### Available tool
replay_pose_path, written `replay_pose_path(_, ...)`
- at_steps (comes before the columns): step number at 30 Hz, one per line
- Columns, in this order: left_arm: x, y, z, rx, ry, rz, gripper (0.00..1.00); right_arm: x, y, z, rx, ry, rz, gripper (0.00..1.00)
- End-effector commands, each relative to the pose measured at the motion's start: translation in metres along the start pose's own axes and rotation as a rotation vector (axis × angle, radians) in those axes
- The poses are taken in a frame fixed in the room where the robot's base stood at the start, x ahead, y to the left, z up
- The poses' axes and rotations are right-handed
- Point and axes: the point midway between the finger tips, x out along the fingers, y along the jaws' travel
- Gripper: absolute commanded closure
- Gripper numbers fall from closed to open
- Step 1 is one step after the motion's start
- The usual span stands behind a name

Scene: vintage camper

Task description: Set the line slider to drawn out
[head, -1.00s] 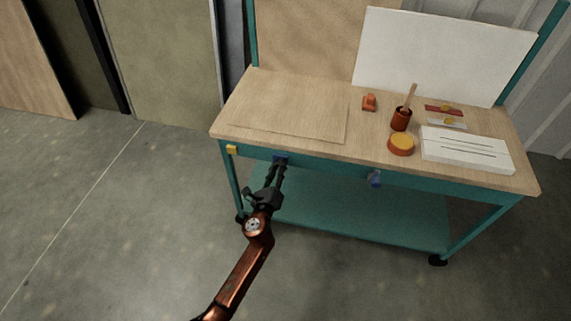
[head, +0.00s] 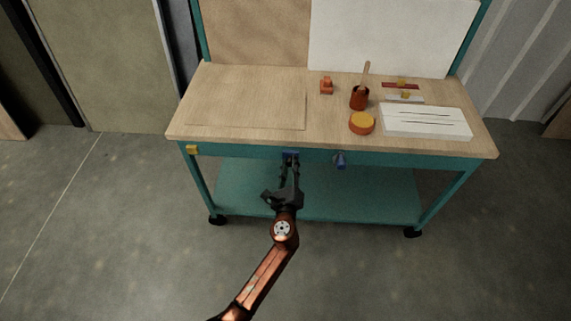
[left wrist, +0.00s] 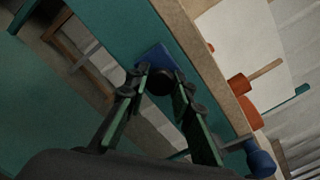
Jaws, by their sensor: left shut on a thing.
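The line slider is a blue block (head: 291,154) on the teal front rail of the bench. In the left wrist view the blue block (left wrist: 155,57) shows close ahead, with a dark round knob (left wrist: 159,82) in front of it. My left gripper (head: 290,168) reaches up to the block from below and in front. In the left wrist view its fingertips (left wrist: 162,76) stand on both sides of the dark knob, shut on it. The block's contact with the rail is partly hidden by the fingers. My right gripper is not in view.
A second blue knob (head: 340,160) sticks out of the rail just right of the slider. A yellow block (head: 192,150) marks the rail's left end. On the wooden top (head: 225,125) stand a brush pot (head: 359,99), a round orange tin (head: 362,124) and a white slotted block (head: 425,122).

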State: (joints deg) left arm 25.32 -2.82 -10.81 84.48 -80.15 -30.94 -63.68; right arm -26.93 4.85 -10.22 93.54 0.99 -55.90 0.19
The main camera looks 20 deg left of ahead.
Motion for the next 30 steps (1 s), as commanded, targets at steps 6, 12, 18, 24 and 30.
replay_pose_path(6,-0.001,-0.001,-0.001,0.0,0.003,-0.002,0.77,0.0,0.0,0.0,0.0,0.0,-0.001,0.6)
replay_pose_path(12,-0.001,0.0,-0.001,0.0,0.002,-0.001,0.63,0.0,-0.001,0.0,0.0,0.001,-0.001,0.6)
replay_pose_path(18,0.0,0.001,0.0,0.0,0.001,0.0,0.6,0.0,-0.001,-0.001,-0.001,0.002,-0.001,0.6)
replay_pose_path(24,-0.005,0.001,-0.001,0.0,0.002,0.001,0.6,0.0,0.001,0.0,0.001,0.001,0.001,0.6)
replay_pose_path(30,-0.036,0.002,-0.001,-0.001,0.003,0.001,0.6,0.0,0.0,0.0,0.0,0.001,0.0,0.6)
